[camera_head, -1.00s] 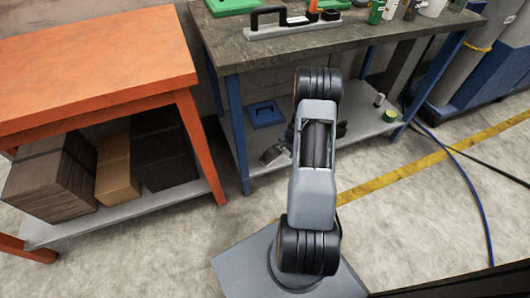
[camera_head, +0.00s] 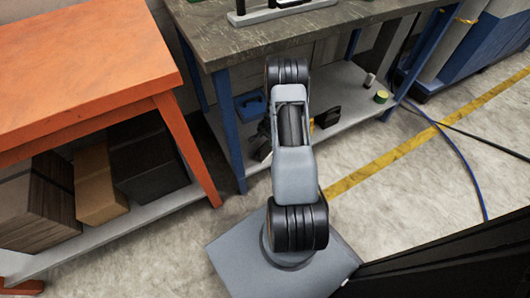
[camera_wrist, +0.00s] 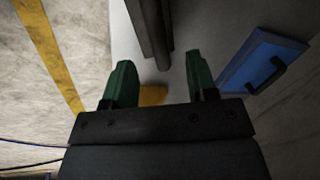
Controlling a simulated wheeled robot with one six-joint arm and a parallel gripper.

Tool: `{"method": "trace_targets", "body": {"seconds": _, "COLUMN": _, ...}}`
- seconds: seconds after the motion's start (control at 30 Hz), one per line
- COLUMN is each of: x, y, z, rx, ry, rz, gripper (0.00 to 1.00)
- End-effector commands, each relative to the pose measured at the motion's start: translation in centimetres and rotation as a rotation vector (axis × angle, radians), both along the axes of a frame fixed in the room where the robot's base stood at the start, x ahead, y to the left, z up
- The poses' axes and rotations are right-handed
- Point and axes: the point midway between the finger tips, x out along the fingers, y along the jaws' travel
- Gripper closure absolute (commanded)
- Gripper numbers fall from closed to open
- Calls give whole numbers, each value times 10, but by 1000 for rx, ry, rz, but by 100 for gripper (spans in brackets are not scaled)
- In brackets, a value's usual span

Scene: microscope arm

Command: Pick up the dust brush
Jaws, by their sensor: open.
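I cannot make out a dust brush for certain. On the lower shelf (camera_head: 345,113) of the workbench, a black object with a touch of yellow (camera_head: 328,117) sits partly behind my arm. In the wrist view, a yellow piece (camera_wrist: 153,95) shows between and beyond my fingertips, partly hidden by the gripper body. A dark upright shape (camera_wrist: 152,30) stands at the top of that view. My gripper (camera_wrist: 158,82) has green fingers, spread apart with nothing between them that I can see held. In the head view my arm hides its fingers.
A flat blue item with a dark handle (camera_wrist: 262,62) lies right of my gripper; it also shows in the head view (camera_head: 250,104). A green-yellow roll (camera_head: 381,97) sits on the shelf's right. An orange table (camera_head: 85,75) with boxes stands left. Blue legs (camera_head: 229,130) frame the shelf.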

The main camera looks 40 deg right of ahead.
Motion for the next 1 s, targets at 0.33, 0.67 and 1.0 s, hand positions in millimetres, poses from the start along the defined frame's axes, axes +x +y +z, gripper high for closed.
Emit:
{"method": "trace_targets", "body": {"seconds": 0.33, "x": 2, "y": 0, "z": -18, "rx": 0, "ry": 0, "rz": -3, "gripper": 48}}
{"method": "trace_targets", "body": {"seconds": 0.67, "x": 8, "y": 3, "z": -59, "rx": 1, "ry": 0, "rz": -4, "gripper": 48}}
{"method": "trace_targets", "body": {"seconds": 1.0, "x": 9, "y": 3, "z": -61, "rx": 0, "ry": -1, "rz": -5, "gripper": 53}}
